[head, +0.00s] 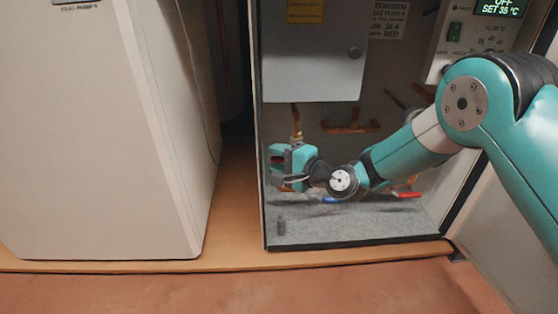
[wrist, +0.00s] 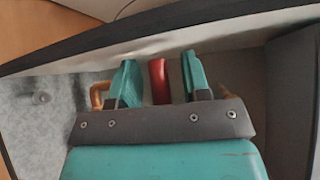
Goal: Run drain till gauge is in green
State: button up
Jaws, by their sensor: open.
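My gripper (head: 277,166) is inside the open heat pump cabinet at its left side, below the grey box. In the wrist view my gripper (wrist: 160,76) is open, with a red handle (wrist: 158,82) between its two teal fingers. Gaps show on both sides of the handle, so the fingers seem not to be clamped on it. In the head view the jaws largely hide this handle. A blue handle (head: 332,200) and another red handle (head: 408,194) sit low in the cabinet, behind and below my arm. I cannot make out a gauge in either view.
A grey box (head: 312,60) hangs above my gripper. A control panel (head: 480,40) at upper right reads OFF, SET 35 °C. A small grey peg (head: 281,227) stands on the cabinet floor. A closed white unit (head: 95,140) stands at left. Copper pipes (head: 350,128) run behind.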

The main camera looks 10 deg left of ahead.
grip_shut()
jog(key=shift+r+p, duration=0.1)
jog(key=shift+p, duration=1.05)
jog(key=shift+s+n+h+p, duration=0.1)
jog(key=shift+n+h+p, duration=0.35)
jog(key=shift+p, duration=0.25)
jog(key=h+p, duration=0.1)
jog(key=p, duration=0.2)
jog(key=shift+f+n, duration=0.2)
jog(key=shift+n, duration=0.15)
jog(key=f+n+h+p, duration=0.1)
jog(key=p, duration=0.2)
jog(key=shift+d+f+g+h, duration=0.1)
jog(key=shift+d+g+h, duration=0.05)
jog(key=shift+g+h, duration=0.15)
jog(key=shift+w+d+f+n+h+p, duration=0.15)
jog(key=shift+f+n+h+p, duration=0.2)
jog(key=shift+h+p, duration=0.3)
jog(key=shift+w+d+f+n+h+p, duration=0.15)
jog(key=shift+f+n+h+p, duration=0.2)
jog(key=shift+p, duration=0.45)
jog(key=shift+s+f, duration=0.1)
